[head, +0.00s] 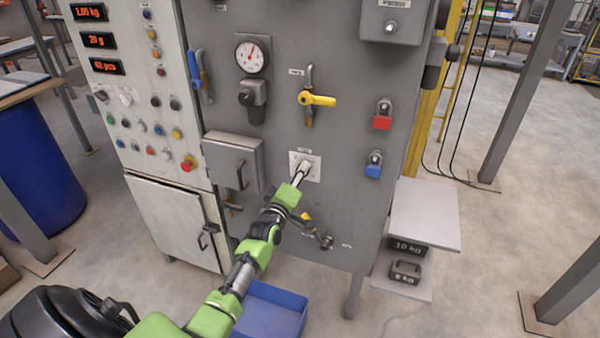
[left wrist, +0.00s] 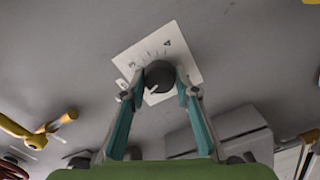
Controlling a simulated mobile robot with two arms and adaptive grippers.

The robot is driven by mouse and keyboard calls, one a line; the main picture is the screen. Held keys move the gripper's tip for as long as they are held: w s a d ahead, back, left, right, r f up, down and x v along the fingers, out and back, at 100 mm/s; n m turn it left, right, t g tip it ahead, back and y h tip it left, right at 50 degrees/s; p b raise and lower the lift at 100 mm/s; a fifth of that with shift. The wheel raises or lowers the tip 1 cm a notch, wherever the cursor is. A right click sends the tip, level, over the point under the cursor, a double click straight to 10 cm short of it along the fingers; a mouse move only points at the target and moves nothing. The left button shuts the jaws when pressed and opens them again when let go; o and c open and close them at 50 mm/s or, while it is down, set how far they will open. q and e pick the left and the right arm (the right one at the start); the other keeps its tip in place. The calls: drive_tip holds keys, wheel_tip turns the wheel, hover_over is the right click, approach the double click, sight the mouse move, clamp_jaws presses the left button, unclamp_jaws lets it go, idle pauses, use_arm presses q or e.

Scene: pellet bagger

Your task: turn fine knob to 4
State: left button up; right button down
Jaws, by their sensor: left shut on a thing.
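The fine knob (left wrist: 160,72) is a dark round knob on a white square dial plate (left wrist: 182,52) with tick marks, fixed to the grey panel. In the left wrist view my left gripper (left wrist: 160,82) has its two fingers on either side of the knob, shut on it. A light pointer mark shows on the knob's lower left in that view. The dial's digits are too small to read surely. In the head view my left gripper (head: 300,173) reaches the dial plate (head: 314,169) and hides most of the knob. My right gripper is not in view.
A yellow-handled valve (head: 318,100) and gauge (head: 251,56) sit above the dial. A grey box with a handle (head: 228,163) juts out on its left. Red (head: 382,120) and blue (head: 374,168) padlock-like parts are on the right. A blue bin (head: 288,296) stands below.

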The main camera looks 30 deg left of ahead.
use_arm(q)
drive_tip(key=shift+d+f+m+b, duration=0.15)
drive_tip(key=shift+m+b, duration=0.6)
drive_tip(key=shift+m, duration=6.85)
drive_tip(key=shift+d+f+m+b, duration=0.15)
drive_tip(key=shift+m+b, duration=0.55)
drive_tip(key=shift+m, duration=6.9)
drive_tip(key=shift+a, duration=0.1)
drive_tip(key=o, duration=0.9)
drive_tip(key=shift+o, duration=1)
drive_tip(key=shift+r, duration=0.15)
